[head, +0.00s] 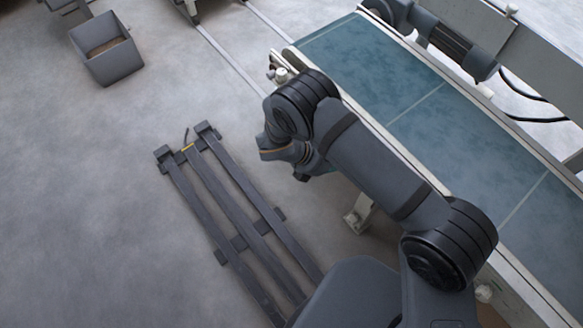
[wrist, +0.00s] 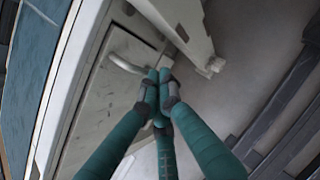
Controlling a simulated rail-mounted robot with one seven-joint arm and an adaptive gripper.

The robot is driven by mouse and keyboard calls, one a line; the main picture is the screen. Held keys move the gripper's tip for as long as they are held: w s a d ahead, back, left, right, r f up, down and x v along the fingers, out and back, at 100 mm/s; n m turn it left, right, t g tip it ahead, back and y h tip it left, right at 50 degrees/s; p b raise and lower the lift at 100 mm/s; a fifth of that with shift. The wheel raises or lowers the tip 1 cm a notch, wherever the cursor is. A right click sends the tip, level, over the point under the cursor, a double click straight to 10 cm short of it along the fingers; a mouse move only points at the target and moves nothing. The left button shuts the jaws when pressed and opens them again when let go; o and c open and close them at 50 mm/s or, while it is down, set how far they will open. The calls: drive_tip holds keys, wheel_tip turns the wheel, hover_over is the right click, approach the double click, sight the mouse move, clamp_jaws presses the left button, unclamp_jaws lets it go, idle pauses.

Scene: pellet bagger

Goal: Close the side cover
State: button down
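The side cover (wrist: 105,95) is a pale, scuffed panel on the conveyor's side, seen in the wrist view. A dark gap shows along its upper edge; I cannot tell how far it stands out from the frame. Its white curved handle (wrist: 124,62) is near the panel's upper end. My gripper (wrist: 158,78) has teal fingers with their tips together at the right end of the handle. I cannot see whether the handle is between the tips. In the head view, my arm hides the cover and most of the gripper.
The conveyor's blue belt (head: 385,80) runs along the right. A white support leg (wrist: 190,30) stands close to the fingertips. A dark slatted rack (head: 230,215) lies on the floor to the left.

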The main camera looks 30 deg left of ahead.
drive_tip(key=shift+w, duration=0.1)
drive_tip(key=s+a+r+p, duration=0.2)
drive_tip(key=s+a+r, duration=0.3)
drive_tip(key=s+r, duration=0.2)
drive_tip(key=s, duration=0.2)
drive_tip(key=shift+s+a+p, duration=0.2)
drive_tip(key=shift+s+p, duration=0.15)
drive_tip(key=shift+s, duration=0.05)
drive_tip(key=shift+r, duration=0.1)
drive_tip(key=w+d+f+b, duration=0.2)
drive_tip(key=w+d+f, duration=0.3)
drive_tip(key=w+f, duration=0.2)
drive_tip(key=shift+w+b, duration=0.35)
drive_tip(key=shift+w, duration=0.8)
